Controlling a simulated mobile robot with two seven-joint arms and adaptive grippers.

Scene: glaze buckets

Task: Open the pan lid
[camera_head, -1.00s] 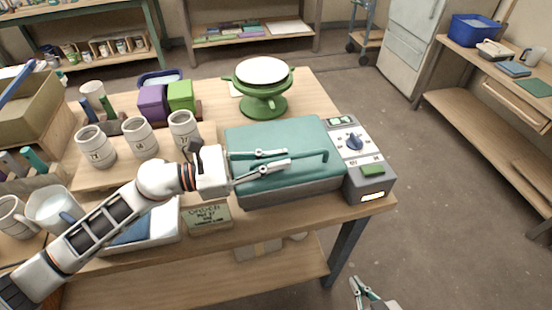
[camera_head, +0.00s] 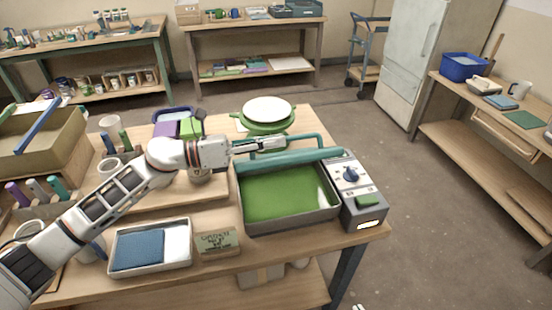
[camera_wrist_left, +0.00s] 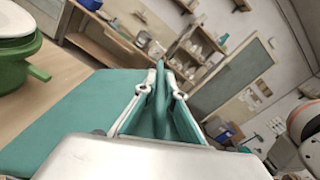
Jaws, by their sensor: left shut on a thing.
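The teal pan lid (camera_head: 300,158) stands tilted up at the back of the rectangular grey pan (camera_head: 290,226), seen nearly edge-on. The pan is open and its green inside shows. My left gripper (camera_head: 277,143) is shut on the lid's teal bar handle (camera_head: 308,137). In the left wrist view, the gripper's fingers (camera_wrist_left: 160,88) close around the handle, and the lid's teal top (camera_wrist_left: 75,112) shows at the left. Only a tip of my right gripper (camera_head: 357,307) shows at the bottom edge; its jaws cannot be made out.
A grey control box (camera_head: 355,190) with a blue dial adjoins the pan's right side. A green stand with a white top (camera_head: 267,110) is close behind the lid. A small sign (camera_head: 217,241) and a tray with blue cloth (camera_head: 150,246) are at the front left.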

